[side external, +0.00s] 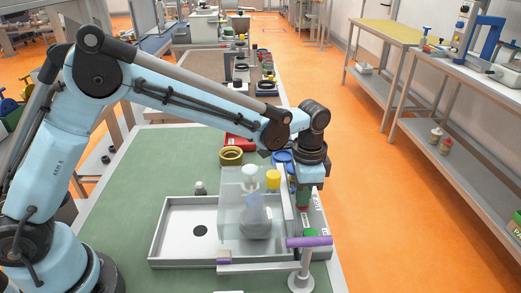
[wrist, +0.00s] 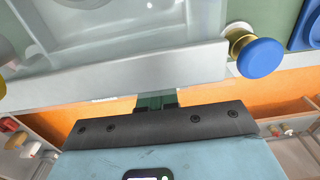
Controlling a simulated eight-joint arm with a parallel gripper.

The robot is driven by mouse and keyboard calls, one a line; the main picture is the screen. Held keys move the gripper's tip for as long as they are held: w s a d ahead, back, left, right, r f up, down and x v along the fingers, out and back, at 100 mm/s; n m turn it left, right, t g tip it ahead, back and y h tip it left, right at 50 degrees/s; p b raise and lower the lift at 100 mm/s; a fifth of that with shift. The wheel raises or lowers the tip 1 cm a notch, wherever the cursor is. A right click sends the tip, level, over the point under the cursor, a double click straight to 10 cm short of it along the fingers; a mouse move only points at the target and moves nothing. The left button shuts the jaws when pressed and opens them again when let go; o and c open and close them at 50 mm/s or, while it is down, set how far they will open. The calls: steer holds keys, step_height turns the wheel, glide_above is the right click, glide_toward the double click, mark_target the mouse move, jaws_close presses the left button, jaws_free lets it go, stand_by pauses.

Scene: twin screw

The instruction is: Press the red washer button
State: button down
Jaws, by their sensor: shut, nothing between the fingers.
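My gripper (side external: 303,200) points down at the right edge of the grey washer tray (side external: 163,233), beside a clear box (side external: 233,185) with a flask (side external: 256,220) inside. Its fingers are shut and empty; they also show in the wrist view (wrist: 157,103) as dark green tips past a grey edge. No red button shows clearly near the fingertips in the wrist view.
A purple bar (side external: 308,241) on a stand is just below my gripper. A blue knob (wrist: 261,58) sits at the panel's right end in the wrist view. The green bench top (side external: 150,165) is clear at left.

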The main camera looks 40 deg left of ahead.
step_height(320, 180, up, 14)
steer(key=shift+f, duration=0.15)
stand_by(0.3)
stand_by(0.4)
steer(key=s+a+n+t, duration=0.1)
steer(key=s+a, duration=0.1)
steer(key=a, duration=0.1)
steer(key=s+a+r+n+t, duration=0.1)
steer(key=s+a+n, duration=0.1)
steer(key=a, duration=0.1)
steer(key=s+a+r+n+t, duration=0.1)
steer(key=s+a, duration=0.2)
steer(key=a, duration=0.1)
steer(key=shift+n+t+h, duration=0.3)
steer(key=s+a+f+n+t, duration=0.3)
steer(key=s+a+f+n, duration=0.1)
steer(key=s, duration=0.4)
steer(key=a+f, duration=0.1)
steer(key=a, duration=0.1)
steer(key=shift+s+a+f+t, duration=0.25)
steer(key=shift+s+a+t, duration=0.05)
steer(key=shift+a, duration=0.1)
